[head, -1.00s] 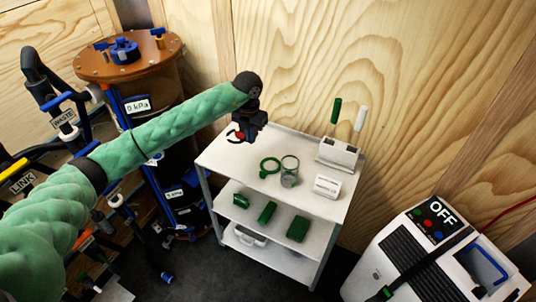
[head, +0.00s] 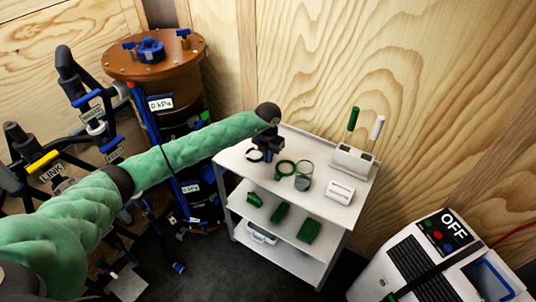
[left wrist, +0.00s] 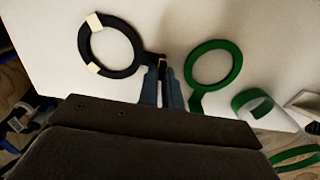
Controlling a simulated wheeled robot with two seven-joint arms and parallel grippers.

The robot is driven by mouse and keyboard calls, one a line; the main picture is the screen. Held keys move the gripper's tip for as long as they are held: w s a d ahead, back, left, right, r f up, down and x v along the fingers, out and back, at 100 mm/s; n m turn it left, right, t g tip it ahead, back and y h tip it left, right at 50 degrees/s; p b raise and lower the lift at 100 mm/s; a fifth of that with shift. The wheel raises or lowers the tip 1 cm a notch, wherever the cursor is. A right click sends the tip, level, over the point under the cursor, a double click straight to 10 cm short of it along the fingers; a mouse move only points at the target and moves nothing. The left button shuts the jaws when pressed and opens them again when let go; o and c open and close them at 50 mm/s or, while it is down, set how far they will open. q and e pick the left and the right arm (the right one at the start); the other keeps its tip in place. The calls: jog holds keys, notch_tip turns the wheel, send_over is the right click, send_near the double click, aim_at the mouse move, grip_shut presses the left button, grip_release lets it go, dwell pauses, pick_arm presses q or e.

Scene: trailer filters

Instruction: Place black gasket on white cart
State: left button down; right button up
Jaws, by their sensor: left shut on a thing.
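The white cart (head: 318,196) stands against the wooden wall, its top shelf under my left gripper. My left gripper (head: 267,151) is over the back left of that shelf. In the left wrist view, its fingers (left wrist: 162,84) are shut on the tab of the black gasket (left wrist: 82,45), a flat black ring with pale patches. The gasket lies roughly level over the white top; I cannot tell whether it touches. In the head view the gasket (head: 254,156) is small and dark beside the fingers. My right gripper is not in view.
A white label block (head: 340,192) and a marker holder (head: 353,158) stand farther right. Green parts (head: 280,212) lie on the middle shelf.

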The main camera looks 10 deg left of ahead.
pick_arm(q)
jog(key=shift+f, duration=0.1)
jog(key=c, duration=2)
grip_release()
jog(key=o, duration=0.4)
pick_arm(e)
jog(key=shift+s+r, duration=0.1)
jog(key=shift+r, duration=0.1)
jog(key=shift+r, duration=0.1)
